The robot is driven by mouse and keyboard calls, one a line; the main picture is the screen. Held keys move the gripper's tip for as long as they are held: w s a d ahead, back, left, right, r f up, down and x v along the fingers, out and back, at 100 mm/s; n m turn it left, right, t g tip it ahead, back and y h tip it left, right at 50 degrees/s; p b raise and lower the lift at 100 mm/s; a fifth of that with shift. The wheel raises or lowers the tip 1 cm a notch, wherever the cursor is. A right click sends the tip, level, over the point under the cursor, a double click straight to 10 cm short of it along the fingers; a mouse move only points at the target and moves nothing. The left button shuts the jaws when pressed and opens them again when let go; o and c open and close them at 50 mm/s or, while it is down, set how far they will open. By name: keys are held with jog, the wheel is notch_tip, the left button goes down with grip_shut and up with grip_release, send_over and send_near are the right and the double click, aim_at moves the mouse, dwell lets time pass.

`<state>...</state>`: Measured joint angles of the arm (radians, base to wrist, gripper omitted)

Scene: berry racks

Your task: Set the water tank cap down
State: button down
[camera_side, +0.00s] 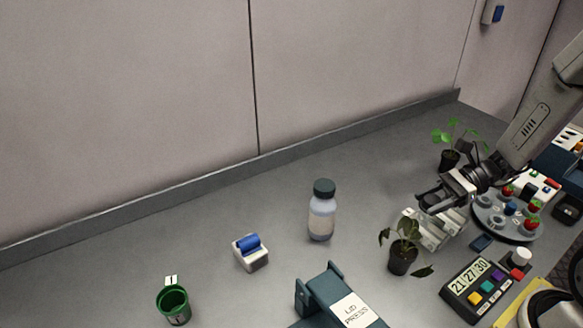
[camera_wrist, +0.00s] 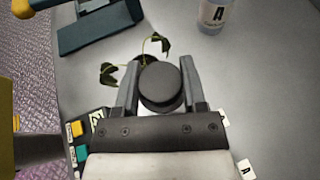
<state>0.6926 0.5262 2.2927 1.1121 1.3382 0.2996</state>
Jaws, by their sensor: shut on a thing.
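The water tank cap (camera_wrist: 161,88) is a dark, round cap in the wrist view. My gripper (camera_wrist: 161,72) is shut on it, with one finger on each side. In the side view my gripper (camera_side: 432,203) is at the right, in the air above a pale rack and just behind a potted plant. The cap is hard to tell from the dark fingers there. The water tank itself cannot be made out for certain.
A capped bottle (camera_side: 321,218), blue-topped box (camera_side: 251,254), green cup (camera_side: 174,305), lid press (camera_side: 345,300) and keypad (camera_side: 478,288) stand around. Bare counter lies between bottle and plant.

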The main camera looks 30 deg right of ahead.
jog(key=shift+s+a+n+g, duration=0.25)
jog(key=shift+s+n+g, duration=0.15)
jog(key=shift+s+g, duration=0.25)
jog(key=w+d+f, duration=0.1)
jog(key=w+f, duration=0.3)
jog(key=w, duration=0.5)
send_over(378, 216)
jog(key=s, duration=0.1)
jog(key=f, duration=0.4)
jog(key=shift+s+f, duration=0.2)
jog(key=shift+f, duration=0.05)
jog(key=shift+w+f, duration=0.35)
jog(key=shift+f, duration=0.05)
jog(key=shift+w+f, duration=0.3)
jog(key=shift+f, duration=1.5)
jog(key=shift+f, duration=0.15)
